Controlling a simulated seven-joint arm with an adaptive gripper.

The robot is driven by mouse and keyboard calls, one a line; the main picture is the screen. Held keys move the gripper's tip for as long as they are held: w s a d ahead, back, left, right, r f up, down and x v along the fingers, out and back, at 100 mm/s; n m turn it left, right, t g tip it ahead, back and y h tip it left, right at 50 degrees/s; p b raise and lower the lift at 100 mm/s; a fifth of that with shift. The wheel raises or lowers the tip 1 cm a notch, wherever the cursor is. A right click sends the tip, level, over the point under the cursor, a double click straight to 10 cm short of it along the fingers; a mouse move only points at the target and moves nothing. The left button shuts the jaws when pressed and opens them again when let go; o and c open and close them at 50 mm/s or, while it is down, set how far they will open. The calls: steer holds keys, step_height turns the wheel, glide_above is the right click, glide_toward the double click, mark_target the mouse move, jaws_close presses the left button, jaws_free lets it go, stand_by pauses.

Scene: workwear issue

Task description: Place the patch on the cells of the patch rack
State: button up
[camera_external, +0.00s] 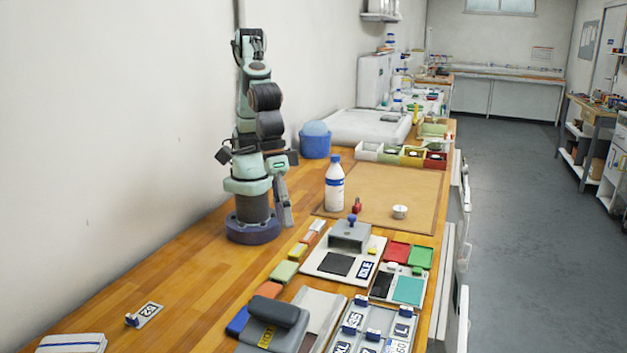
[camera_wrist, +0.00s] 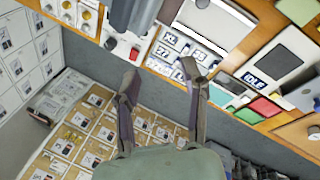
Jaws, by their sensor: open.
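The patch rack (camera_external: 380,316) is a pale grey tray at the front bottom of the external view, cut by the lower edge. Several of its cells hold lettered patches with blue knobs. A loose pale patch (camera_external: 148,312) marked "52", with a blue knob, lies flat on the bare wood at lower left, away from the rack. In the wrist view, the rack (camera_wrist: 184,50) shows beyond my fingertips. My gripper (camera_wrist: 161,73) is open, its two fingers apart with nothing between them. I cannot make out the loose patch in the wrist view.
An "IDLE" panel (camera_external: 366,271), a white bottle (camera_external: 334,189) and a red stamp-like piece (camera_external: 357,206) are farther back. A folded white cloth (camera_external: 72,343) lies at lower left. Wood around the loose patch is clear.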

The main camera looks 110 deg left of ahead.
steer(key=s+d+f+m+g, duration=0.1)
steer(key=s+d+f+m, duration=0.2)
steer(key=s+d+f, duration=0.45)
steer(key=m+g+y, duration=0.2)
steer(key=m, duration=0.3)
glide_above(131, 316)
step_height(131, 316, down, 11)
steer(key=shift+f, duration=0.1)
step_height(131, 316, down, 6)
steer(key=shift+r, duration=0.2)
steer(key=shift+f, duration=0.4)
jaws_close()
